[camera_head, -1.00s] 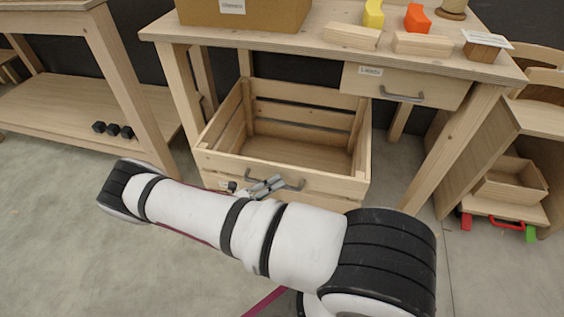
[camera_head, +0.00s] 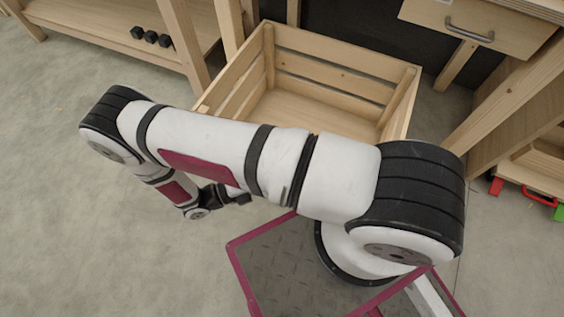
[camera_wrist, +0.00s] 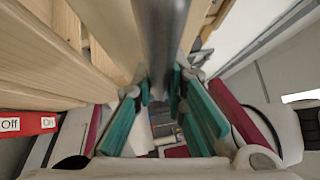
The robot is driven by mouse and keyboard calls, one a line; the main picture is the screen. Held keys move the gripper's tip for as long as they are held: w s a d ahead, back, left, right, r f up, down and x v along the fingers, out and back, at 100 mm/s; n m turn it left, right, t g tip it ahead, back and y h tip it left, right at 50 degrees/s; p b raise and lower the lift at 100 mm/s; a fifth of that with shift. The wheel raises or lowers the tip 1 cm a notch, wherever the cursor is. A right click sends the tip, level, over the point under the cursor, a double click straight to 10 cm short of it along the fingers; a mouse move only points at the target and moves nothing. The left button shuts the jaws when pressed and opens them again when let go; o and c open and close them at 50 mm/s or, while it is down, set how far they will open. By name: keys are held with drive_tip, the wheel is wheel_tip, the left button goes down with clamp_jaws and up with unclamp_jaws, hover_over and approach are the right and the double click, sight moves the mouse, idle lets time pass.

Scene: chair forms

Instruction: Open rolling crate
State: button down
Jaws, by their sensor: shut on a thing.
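The rolling crate (camera_head: 340,48) is a light wooden slatted box, open at the top and empty as far as I see. It stands on the floor in front of and partly below the workbench. My arm hides its front panel and handle in the head view. In the wrist view, my gripper (camera_wrist: 163,88) has its green-padded fingers on either side of the dark metal handle (camera_wrist: 165,35), shut on it. Pale crate wood (camera_wrist: 85,50) fills the left of that view.
The workbench has a drawer (camera_head: 480,22) at the upper right. A bench with a low shelf (camera_head: 110,25) holding black cubes (camera_head: 150,37) stands at the left. A wooden unit with red and green parts (camera_head: 525,195) is at the right. Floor is clear at the left.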

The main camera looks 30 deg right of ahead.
drive_tip(key=shift+a+f, duration=0.1)
drive_tip(key=c, duration=1.6)
unclamp_jaws()
drive_tip(key=w+a+f, duration=0.1)
drive_tip(key=a, duration=1)
drive_tip(key=shift+w+a+f, duration=0.3)
drive_tip(key=shift+a, duration=0.05)
